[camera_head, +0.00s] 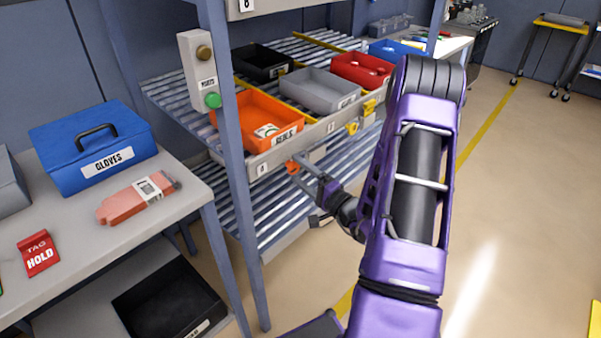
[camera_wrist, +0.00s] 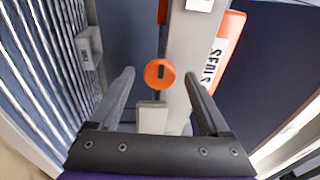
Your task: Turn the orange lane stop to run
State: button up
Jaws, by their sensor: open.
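The orange lane stop (camera_head: 293,167) is a small knob on the front rail of the rack, below the orange bin marked SEALS (camera_head: 259,113). In the wrist view the orange lane stop (camera_wrist: 160,74) is a round disc with a dark slot mark, and a pale block lies just below it. My gripper (camera_head: 309,174) is open and empty at the rail. In the wrist view its two fingers (camera_wrist: 160,75) stand on either side of the lane stop, with a visible gap on both sides. Whether the fingertips reach its depth is hard to tell.
Yellow stops (camera_head: 352,128) sit further right on the same rail. Grey (camera_head: 318,90), red (camera_head: 361,70) and black (camera_head: 262,62) bins stand on the rack. A post with a button box (camera_head: 205,72) rises left of the gripper. A table (camera_head: 85,225) stands at left.

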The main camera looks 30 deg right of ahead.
jog(key=v, duration=1.7)
jog(key=shift+s, duration=0.25)
jog(key=shift+d, duration=0.1)
